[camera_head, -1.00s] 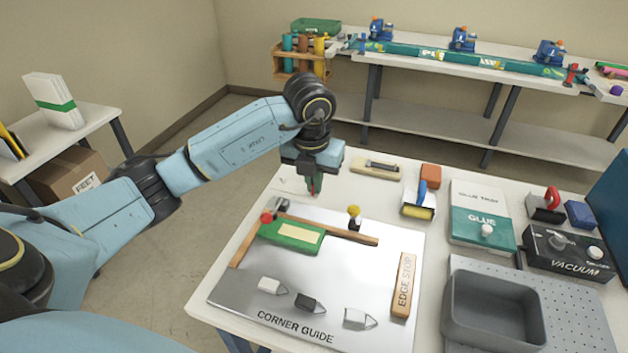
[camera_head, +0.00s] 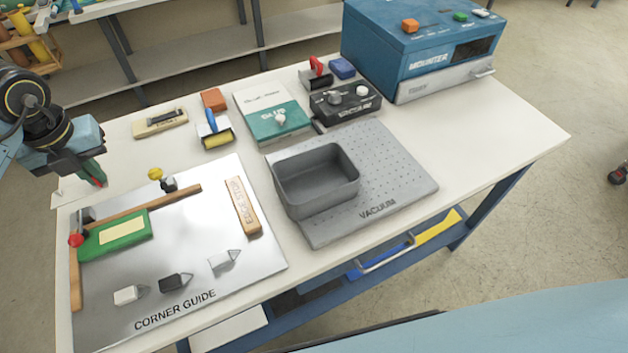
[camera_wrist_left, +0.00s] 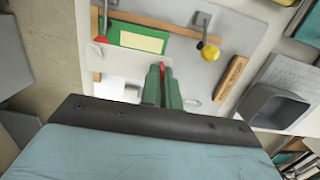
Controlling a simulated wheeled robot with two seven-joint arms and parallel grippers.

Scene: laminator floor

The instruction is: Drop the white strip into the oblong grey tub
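The white strip (camera_wrist_left: 118,56) sticks out to the left from the fingertips of my left gripper (camera_wrist_left: 162,70) in the left wrist view. The green fingers are close together on its end. In the head view my left gripper (camera_head: 97,180) is at the left, above the back left corner of the table, and the pale strip is hard to make out against the white top. The oblong grey tub (camera_head: 318,203) stands open on the perforated vacuum plate, right of and apart from the gripper; its visible inside looks empty. My right gripper is not in view.
The corner guide plate (camera_head: 210,285) has a green block (camera_head: 105,243), wooden bars, clamps and an edge stop (camera_head: 243,207). The table's right side is clear.

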